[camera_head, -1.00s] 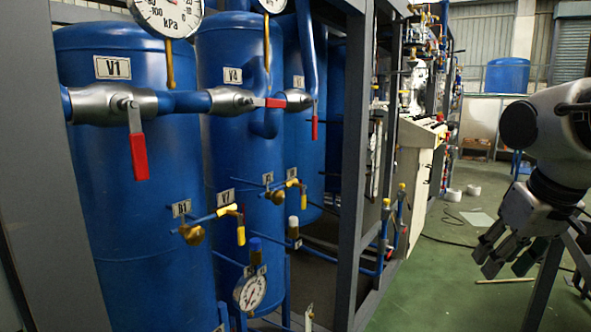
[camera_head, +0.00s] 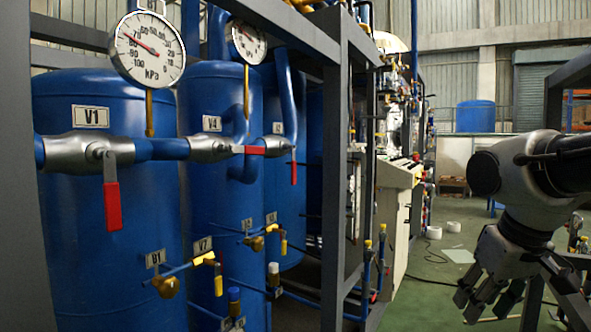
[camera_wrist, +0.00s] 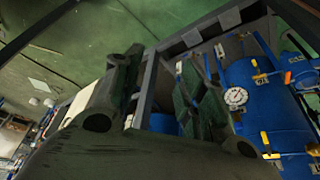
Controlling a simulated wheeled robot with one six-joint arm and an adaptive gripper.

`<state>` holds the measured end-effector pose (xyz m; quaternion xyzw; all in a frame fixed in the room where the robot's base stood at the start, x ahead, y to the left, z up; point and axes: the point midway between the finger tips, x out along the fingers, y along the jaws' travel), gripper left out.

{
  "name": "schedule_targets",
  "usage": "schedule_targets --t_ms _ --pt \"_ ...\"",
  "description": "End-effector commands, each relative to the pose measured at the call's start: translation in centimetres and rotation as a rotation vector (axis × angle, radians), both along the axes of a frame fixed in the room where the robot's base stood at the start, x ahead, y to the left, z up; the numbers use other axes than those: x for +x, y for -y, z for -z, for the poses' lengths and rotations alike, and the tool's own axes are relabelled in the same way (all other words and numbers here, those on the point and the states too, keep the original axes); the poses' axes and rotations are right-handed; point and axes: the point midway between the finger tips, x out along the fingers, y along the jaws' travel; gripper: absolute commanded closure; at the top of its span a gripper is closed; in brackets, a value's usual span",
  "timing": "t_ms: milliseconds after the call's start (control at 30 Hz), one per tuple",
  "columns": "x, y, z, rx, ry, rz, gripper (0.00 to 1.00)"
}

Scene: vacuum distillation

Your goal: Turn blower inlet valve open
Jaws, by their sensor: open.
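Several ball valves with red levers sit on the blue pipework; none is readably marked as the blower inlet valve. The valve by label V1 has a red lever (camera_head: 112,205) hanging straight down, across its pipe. The valve by label V4 has a red lever (camera_head: 254,150) lying roughly along the pipe. A third red lever (camera_head: 294,172) hangs down farther back. My gripper (camera_head: 508,300) is at the lower right, open and empty, well apart from these valves. In the wrist view its fingers (camera_wrist: 158,92) are spread with nothing between them.
Blue tanks (camera_head: 107,262) stand inside a grey frame whose post (camera_head: 333,190) rises between them and my arm. Pressure gauges (camera_head: 148,48) and yellow-handled valves (camera_head: 205,259) stick out in front. Green floor (camera_head: 425,300) is free between rack and arm.

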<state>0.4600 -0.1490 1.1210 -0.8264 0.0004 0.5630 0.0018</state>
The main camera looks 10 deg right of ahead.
Motion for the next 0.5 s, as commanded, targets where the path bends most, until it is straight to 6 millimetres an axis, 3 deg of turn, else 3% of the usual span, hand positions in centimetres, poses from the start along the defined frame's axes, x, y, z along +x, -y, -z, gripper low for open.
schedule_targets --t_ms 500 --pt "0.11 0.24 0.61 0.000 -0.030 0.012 0.59"
